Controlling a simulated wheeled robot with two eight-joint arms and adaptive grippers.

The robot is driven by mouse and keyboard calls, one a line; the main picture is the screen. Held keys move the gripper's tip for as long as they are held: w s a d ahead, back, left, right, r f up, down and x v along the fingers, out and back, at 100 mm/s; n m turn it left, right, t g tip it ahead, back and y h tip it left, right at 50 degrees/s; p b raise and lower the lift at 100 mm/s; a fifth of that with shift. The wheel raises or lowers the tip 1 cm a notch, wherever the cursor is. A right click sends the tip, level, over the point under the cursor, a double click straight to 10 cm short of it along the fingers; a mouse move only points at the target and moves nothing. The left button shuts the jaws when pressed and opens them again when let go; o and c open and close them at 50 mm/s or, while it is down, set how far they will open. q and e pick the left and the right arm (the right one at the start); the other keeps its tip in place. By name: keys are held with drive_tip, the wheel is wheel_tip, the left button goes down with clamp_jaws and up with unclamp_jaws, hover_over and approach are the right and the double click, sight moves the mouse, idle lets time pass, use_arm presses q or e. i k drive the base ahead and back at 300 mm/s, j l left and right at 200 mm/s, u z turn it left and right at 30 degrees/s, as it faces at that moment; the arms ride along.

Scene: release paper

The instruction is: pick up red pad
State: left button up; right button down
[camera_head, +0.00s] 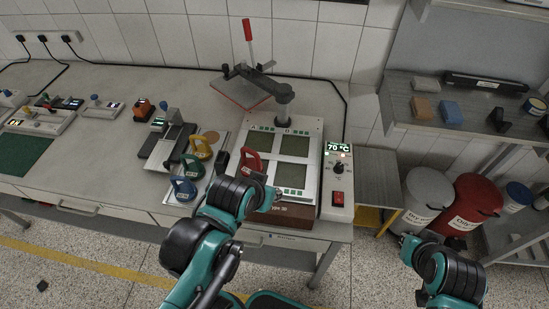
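The red pad (251,160) has a curved red handle. It is at the left side of the white heat press (322,150), near its panels marked with letters. My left arm comes up in front of the press, and its gripper (268,196) is just below and right of the red handle. The arm hides the pad's lower part, and I cannot tell whether the gripper touches it. The fingers are too small and overlapped to tell open from shut. My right gripper (405,240) is low at the right, away from the bench, its finger state unclear.
Yellow (202,149), green (192,166) and blue (183,188) handled pads stand left of the press. The press's raised plate (240,91) has a red-tipped lever. A control box (338,180) reads 70 °C. Grey and red bins (474,203) stand at the right.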

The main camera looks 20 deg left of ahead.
sight(248, 165)
drive_tip(key=j+u, duration=0.1)
drive_tip(key=u, duration=1.35)
drive_tip(key=k+j, duration=0.05)
